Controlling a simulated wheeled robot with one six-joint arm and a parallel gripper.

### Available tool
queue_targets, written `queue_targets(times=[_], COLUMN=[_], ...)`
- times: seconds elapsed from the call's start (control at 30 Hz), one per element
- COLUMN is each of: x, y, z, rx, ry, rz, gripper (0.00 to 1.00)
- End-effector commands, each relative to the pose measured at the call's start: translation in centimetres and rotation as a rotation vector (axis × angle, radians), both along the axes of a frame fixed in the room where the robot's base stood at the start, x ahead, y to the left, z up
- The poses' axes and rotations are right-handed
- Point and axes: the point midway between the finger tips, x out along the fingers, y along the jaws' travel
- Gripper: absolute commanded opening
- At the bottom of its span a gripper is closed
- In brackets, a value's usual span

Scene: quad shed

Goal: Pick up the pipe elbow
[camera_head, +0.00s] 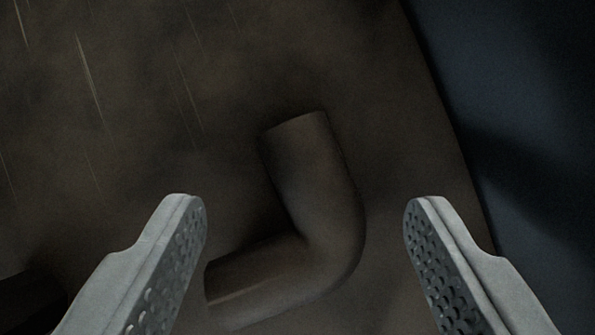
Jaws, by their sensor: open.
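The pipe elbow (334,224) is a dark brown bent tube lying on a dark brown surface, in the lower middle of the view. One arm points up toward the top of the picture, and the other points to the lower left. My gripper (306,208) is open, with one grey finger on each side of the elbow. The left fingertip is close to the elbow's lower-left arm in the picture, and the right fingertip is to the right of the bend. I cannot tell how far above the elbow the fingers are. Nothing is held between them.
The brown surface (130,110) has light scratches and is clear at upper left. Its edge runs down the right side, with a dark blue area (520,100) beyond it. A dark object (28,303) shows partly at the lower left corner, too dim to identify.

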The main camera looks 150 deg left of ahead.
Motion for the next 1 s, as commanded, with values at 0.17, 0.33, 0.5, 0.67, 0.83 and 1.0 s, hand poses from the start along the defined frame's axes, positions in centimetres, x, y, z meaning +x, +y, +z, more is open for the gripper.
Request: queue_targets(times=[0.17, 0.33, 0.5, 0.67, 0.83, 1.0], x=[0.13, 0.12, 0.11, 0.11, 0.11, 0.15], y=[-0.02, -0.01, -0.01, -0.01, -0.01, 0.08], z=[-0.26, -0.24, -0.24, -0.24, -0.23, -0.08], rx=[0.0, 0.0, 0.0, 0.0, 0.0, 0.0], ry=[0.0, 0.0, 0.0, 0.0, 0.0, 0.0], rz=[-0.001, 0.0, 0.0, 0.0, 0.0, 0.0], gripper=[0.62, 0.54, 0.21, 0.1, 0.1, 0.1])
